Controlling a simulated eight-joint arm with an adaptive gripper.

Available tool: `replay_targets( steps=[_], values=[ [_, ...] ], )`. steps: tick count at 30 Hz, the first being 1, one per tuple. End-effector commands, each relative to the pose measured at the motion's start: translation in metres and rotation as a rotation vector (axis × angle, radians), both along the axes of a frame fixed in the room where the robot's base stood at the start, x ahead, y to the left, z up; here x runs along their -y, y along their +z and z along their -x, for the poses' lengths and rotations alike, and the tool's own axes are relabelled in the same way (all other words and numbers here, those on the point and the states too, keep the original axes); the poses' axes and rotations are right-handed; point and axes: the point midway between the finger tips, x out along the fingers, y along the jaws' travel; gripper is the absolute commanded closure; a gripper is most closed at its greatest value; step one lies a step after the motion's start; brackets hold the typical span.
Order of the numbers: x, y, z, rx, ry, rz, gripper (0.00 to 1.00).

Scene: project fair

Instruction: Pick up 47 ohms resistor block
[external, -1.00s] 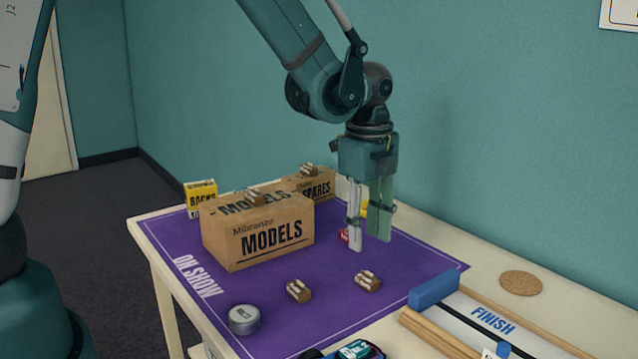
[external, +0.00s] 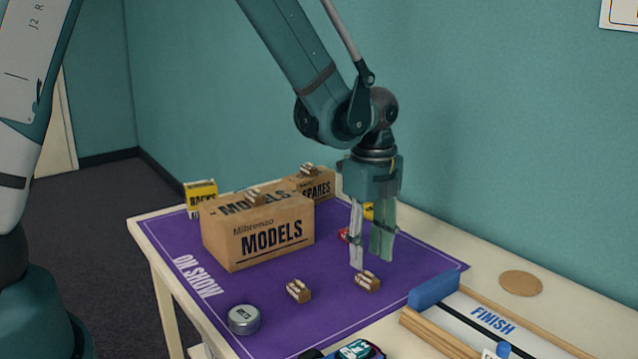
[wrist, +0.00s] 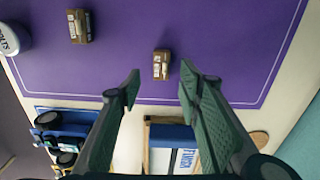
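Small brown blocks with white tops are in view, and I cannot read a 47 ohms label on any of them. One block (external: 367,281) lies on the purple mat just in front of my gripper; in the wrist view this block (wrist: 162,64) shows between the fingertips. A second block (external: 298,291) lies to its left on the mat and is also in the wrist view (wrist: 78,25). A third block (external: 256,197) is on the models box and another block (external: 308,170) on the spares box. My gripper (external: 370,262) is open and empty, pointing down above the mat.
The models box (external: 262,238) and spares box (external: 322,186) stand at the left and back. A grey round tin (external: 244,320) sits front left. A track with a blue bar (external: 434,290) and a cork coaster (external: 521,284) are right. Mat around the front blocks is clear.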

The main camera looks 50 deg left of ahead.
Motion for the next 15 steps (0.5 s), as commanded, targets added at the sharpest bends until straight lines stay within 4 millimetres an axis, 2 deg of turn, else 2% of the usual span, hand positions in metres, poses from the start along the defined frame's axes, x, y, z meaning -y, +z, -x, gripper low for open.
replay_targets(
  steps=[3,15],
  values=[
    [-0.0001,-0.0056,-0.0001,0.0,0.0,0.0,0.65],
    [-0.0001,-0.0079,-0.0003,0.0,0.0,0.0,0.65]
  ],
)
